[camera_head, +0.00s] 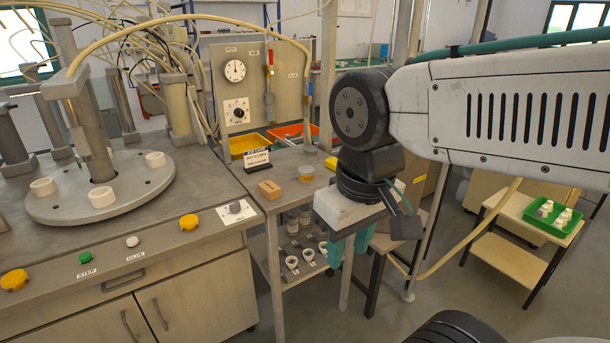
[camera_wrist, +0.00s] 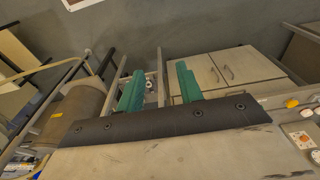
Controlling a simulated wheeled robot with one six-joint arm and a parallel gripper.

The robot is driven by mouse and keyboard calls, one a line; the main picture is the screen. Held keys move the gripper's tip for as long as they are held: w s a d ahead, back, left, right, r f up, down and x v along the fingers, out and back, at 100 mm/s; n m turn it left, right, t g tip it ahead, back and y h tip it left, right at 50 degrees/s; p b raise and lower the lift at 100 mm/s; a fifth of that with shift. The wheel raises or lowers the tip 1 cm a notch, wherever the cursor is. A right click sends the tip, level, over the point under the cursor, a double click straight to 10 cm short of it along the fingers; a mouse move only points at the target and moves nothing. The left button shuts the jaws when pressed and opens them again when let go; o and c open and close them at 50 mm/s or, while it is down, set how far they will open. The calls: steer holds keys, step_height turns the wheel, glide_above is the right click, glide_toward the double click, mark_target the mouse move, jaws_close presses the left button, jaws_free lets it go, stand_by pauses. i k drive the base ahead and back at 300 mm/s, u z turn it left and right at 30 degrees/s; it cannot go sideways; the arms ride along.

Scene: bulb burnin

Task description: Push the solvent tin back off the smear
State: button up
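My gripper (camera_head: 349,246) hangs fingers-down in front of the small metal bench, at its right side. Its two teal fingers are apart with nothing between them; they show in the wrist view (camera_wrist: 160,90) too. I cannot make out for certain which thing is the solvent tin. Small items stand on the bench top (camera_head: 284,204): a tan block (camera_head: 270,189), a tan and grey piece (camera_head: 305,174), a small grey round item (camera_head: 310,150) and a yellow-topped item (camera_head: 330,163) partly behind my wrist. No smear can be made out.
The bench's lower shelf holds several white cups (camera_head: 291,262) and jars (camera_head: 292,219). A round turntable (camera_head: 125,190) stands on the left counter. A green tray (camera_head: 551,219) sits on a small stand at right. Bare floor (camera_head: 445,285) lies between.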

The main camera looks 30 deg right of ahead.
mark_target(306, 173)
steer(key=u, duration=0.05)
steer(key=k, duration=0.5)
steer(key=z, duration=0.5)
steer(key=i, duration=1.55)
steer(key=u, duration=0.35)
